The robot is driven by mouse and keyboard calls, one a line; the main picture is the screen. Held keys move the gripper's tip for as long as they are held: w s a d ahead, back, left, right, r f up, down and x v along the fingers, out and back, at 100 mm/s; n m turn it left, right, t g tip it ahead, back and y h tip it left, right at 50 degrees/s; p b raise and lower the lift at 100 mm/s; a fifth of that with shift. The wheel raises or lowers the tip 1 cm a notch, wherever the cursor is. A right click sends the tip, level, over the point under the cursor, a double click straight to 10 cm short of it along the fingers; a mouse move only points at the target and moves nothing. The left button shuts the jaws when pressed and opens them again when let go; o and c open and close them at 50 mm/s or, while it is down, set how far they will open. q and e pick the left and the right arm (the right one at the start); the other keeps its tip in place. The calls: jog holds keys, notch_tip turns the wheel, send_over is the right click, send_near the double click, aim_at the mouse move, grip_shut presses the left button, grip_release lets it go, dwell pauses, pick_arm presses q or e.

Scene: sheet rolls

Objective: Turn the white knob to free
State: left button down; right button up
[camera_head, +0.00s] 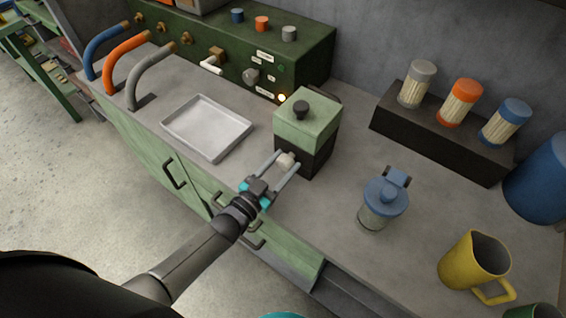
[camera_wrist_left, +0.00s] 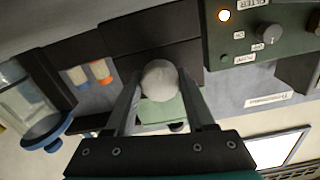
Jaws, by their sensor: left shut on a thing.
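The white knob (camera_head: 286,160) is on the front of a small box-shaped machine (camera_head: 309,118) with a green top and a dark lower part. My left gripper (camera_head: 288,164) reaches the knob from the front, with one finger on each side of it. In the left wrist view the round white knob (camera_wrist_left: 160,80) sits between the two fingers, and the gripper is shut on it. No marking that tells the knob's setting can be read. My right gripper is not in view.
A green panel (camera_head: 218,42) with taps, a grey dial (camera_head: 251,75) and a lit lamp (camera_head: 282,98) stands behind. A grey tray (camera_head: 207,127) lies left of the machine. A blue-lidded jar (camera_head: 384,200) and a yellow jug (camera_head: 472,262) stand to the right.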

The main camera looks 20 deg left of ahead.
pick_arm(q)
jog(key=shift+n, duration=0.6)
jog(key=shift+c, duration=1.2)
grip_release()
jog(key=shift+s, duration=0.1)
jog(key=p+v, duration=0.1)
jog(key=v, duration=1.4)
